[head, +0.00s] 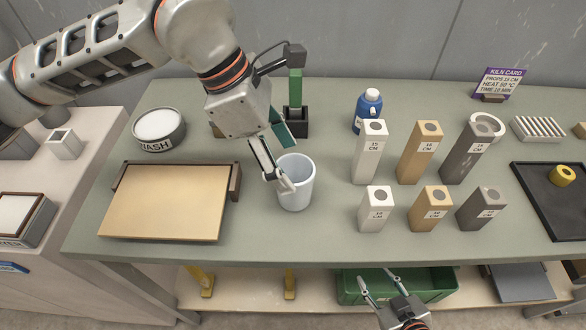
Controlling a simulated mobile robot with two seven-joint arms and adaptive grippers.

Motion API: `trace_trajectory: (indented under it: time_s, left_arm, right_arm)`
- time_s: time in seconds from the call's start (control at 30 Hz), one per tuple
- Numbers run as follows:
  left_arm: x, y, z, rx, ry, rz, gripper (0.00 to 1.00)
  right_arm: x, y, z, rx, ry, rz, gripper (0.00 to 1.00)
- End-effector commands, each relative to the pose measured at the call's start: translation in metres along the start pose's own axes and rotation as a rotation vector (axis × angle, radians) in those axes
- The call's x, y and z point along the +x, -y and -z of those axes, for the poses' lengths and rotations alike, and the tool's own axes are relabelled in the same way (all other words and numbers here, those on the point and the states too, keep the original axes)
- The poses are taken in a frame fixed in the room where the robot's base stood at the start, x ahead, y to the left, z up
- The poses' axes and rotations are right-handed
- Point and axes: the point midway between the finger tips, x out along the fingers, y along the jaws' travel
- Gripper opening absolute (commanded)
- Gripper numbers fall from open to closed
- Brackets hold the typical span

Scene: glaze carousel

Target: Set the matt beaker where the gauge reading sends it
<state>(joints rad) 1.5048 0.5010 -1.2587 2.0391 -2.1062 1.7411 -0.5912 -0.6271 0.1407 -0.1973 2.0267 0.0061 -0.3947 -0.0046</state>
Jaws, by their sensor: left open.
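A pale bluish-white beaker (295,188) stands upright on the grey-green table, just left of centre. My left gripper (284,165) is over its left rim, with its jaws open; one fingertip overlaps the rim, and I cannot tell whether it touches. A dark stand with a green upright block (295,95) is behind the gripper, partly hidden; I cannot tell if it is the gauge, and no reading is legible. A purple-edged kiln card (497,82) at the back right mentions props, heat and time. My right gripper (382,281) is open and empty below the table's front edge.
Tall and short posts (369,152) in white, tan and grey stand right of the beaker. A blue bottle (367,108) is behind them. A tan board (165,202) and a wash bowl (158,129) lie left. A black tray (555,205) holds a yellow ring (562,175).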

Motion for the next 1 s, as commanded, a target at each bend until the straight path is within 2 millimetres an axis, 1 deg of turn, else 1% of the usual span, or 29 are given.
trace_trajectory:
  time_s: [0.03, 0.2, 0.3, 0.4, 0.57, 1.0]
  left_arm:
    - [-0.013, -0.002, 0.0, 0.0, 0.0, -0.007, 0.63]
    - [-0.044, -0.001, 0.0, 0.0, 0.0, -0.005, 0.63]
    - [-0.058, -0.001, 0.0, 0.001, 0.0, -0.003, 0.63]
    - [-0.066, -0.001, 0.0, 0.001, 0.0, -0.003, 0.63]
    - [-0.071, 0.0, 0.0, 0.0, 0.0, 0.0, 0.63]
    - [-0.07, 0.0, 0.0, 0.001, 0.0, 0.0, 0.63]
  right_arm:
    - [0.0, 0.0, 0.001, 0.001, -0.001, 0.0, 0.4]
    - [0.0, 0.0, 0.0, 0.002, 0.003, 0.002, 0.4]
    - [0.0, 0.001, -0.001, 0.003, 0.004, 0.003, 0.4]
    - [-0.001, 0.001, 0.0, 0.004, 0.003, 0.003, 0.4]
    - [-0.001, 0.002, 0.0, 0.004, 0.002, 0.004, 0.4]
    - [-0.003, 0.002, 0.0, 0.005, 0.003, 0.005, 0.4]
